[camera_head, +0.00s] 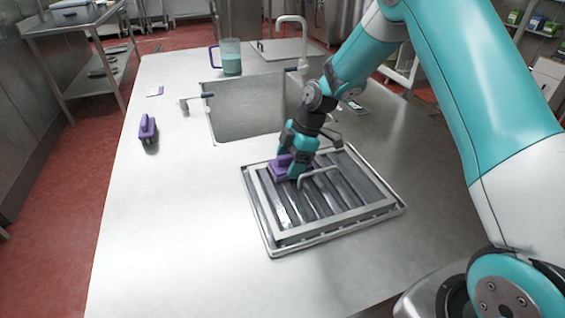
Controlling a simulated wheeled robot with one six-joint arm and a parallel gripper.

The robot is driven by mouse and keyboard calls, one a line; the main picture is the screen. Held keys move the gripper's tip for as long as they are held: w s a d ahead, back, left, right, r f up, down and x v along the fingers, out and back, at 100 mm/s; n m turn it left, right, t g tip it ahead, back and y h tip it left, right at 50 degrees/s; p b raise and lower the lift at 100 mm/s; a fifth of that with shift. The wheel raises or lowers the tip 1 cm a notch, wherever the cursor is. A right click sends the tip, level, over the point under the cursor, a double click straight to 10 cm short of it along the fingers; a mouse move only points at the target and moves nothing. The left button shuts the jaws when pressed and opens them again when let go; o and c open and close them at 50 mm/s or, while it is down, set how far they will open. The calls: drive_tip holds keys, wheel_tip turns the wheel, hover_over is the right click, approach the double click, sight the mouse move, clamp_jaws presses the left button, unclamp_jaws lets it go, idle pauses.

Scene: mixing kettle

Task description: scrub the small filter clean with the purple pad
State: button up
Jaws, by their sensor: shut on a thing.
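The small filter (330,205) is a grey metal baffle panel with slats and wire handles. It lies flat in a shallow metal tray (272,246) on the steel counter. My gripper (287,170) is shut on the purple pad (278,168) over the filter's far left part. The pad looks down at the slats, but I cannot tell whether it touches them. My fingers hide part of the pad. Pale streaks show on some slats near the middle.
A sink basin (228,117) lies behind the tray, with a faucet (291,35) beyond it. A purple-handled brush (147,128) stands at the left. A jug (231,57) stands at the back. The counter's front left is clear.

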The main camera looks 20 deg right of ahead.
sight(283, 157)
drive_tip(key=d, duration=0.4)
drive_tip(key=shift+d+r, duration=0.1)
drive_tip(key=shift+r, duration=0.05)
drive_tip(key=shift+d+b, duration=0.35)
drive_tip(key=shift+d, duration=3.15)
drive_tip(key=shift+a+f, duration=0.15)
drive_tip(key=shift+a, duration=1.85)
drive_tip(key=shift+a+f, duration=0.15)
drive_tip(key=shift+a, duration=1.85)
drive_tip(key=a, duration=0.6)
drive_tip(key=shift+a, duration=0.1)
drive_tip(key=shift+r, duration=0.1)
drive_tip(key=shift+r+p, duration=2.8)
drive_tip(key=shift+r, duration=1.75)
